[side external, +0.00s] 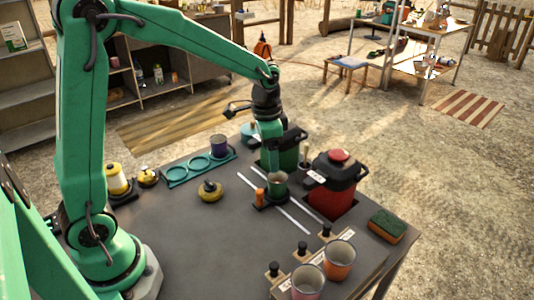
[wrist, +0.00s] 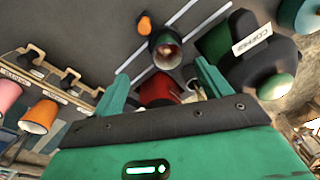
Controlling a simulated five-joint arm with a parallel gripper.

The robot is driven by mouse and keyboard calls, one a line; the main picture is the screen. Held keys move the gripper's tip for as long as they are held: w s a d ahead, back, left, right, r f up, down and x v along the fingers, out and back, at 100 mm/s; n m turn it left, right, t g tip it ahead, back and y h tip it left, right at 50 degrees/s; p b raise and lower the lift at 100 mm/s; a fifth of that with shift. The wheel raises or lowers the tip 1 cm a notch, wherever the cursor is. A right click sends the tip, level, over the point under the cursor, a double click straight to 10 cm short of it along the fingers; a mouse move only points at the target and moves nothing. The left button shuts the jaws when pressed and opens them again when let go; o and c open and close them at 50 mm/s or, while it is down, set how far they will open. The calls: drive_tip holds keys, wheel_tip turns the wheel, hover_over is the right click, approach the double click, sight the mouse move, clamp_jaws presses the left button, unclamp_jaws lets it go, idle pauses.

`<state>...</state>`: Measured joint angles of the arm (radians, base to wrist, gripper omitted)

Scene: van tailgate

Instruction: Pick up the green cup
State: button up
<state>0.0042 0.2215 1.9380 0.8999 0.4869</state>
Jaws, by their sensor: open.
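The green cup (side external: 277,184) stands upright on a small dark base between two white lines on the grey tabletop. In the wrist view the cup (wrist: 165,47) shows from above, its open mouth just beyond the fingertips and roughly centred between them. My gripper (side external: 270,148) is open and empty, pointing down close to the cup in the side view. In the wrist view my gripper's (wrist: 161,72) two green fingers stand wide apart, with nothing between them touching. The exact gap between fingers and cup is hard to judge.
A red lidded canister (side external: 331,196) stands close right of the cup, a green canister (side external: 289,158) behind it. A small orange item (side external: 260,196) is beside the cup. An orange cup (side external: 339,262) and pink cup (side external: 307,285) stand in front.

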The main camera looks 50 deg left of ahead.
drive_tip(key=m+g, duration=0.1)
hover_over(279, 173)
drive_tip(key=s+d, duration=0.2)
wheel_tip(279, 173, down, 5)
drive_tip(key=shift+w+a+f, duration=0.1)
drive_tip(key=shift+a+f, duration=0.05)
drive_tip(key=shift+f, duration=3.8)
drive_tip(key=c, duration=1.1)
drive_tip(key=shift+r, duration=0.35)
drive_tip(key=shift+r, duration=1.7)
drive_tip(key=shift+s+d+r, duration=1)
drive_tip(key=shift+d+r, duration=0.15)
drive_tip(key=shift+d, duration=0.5)
drive_tip(key=shift+s+d+r, duration=1)
drive_tip(key=shift+d+r, duration=0.15)
drive_tip(key=shift+d, duration=0.45)
drive_tip(key=shift+s+d+r, duration=1)
drive_tip(key=shift+d+r, duration=0.15)
drive_tip(key=shift+d, duration=0.5)
drive_tip(key=shift+d, duration=0.1)
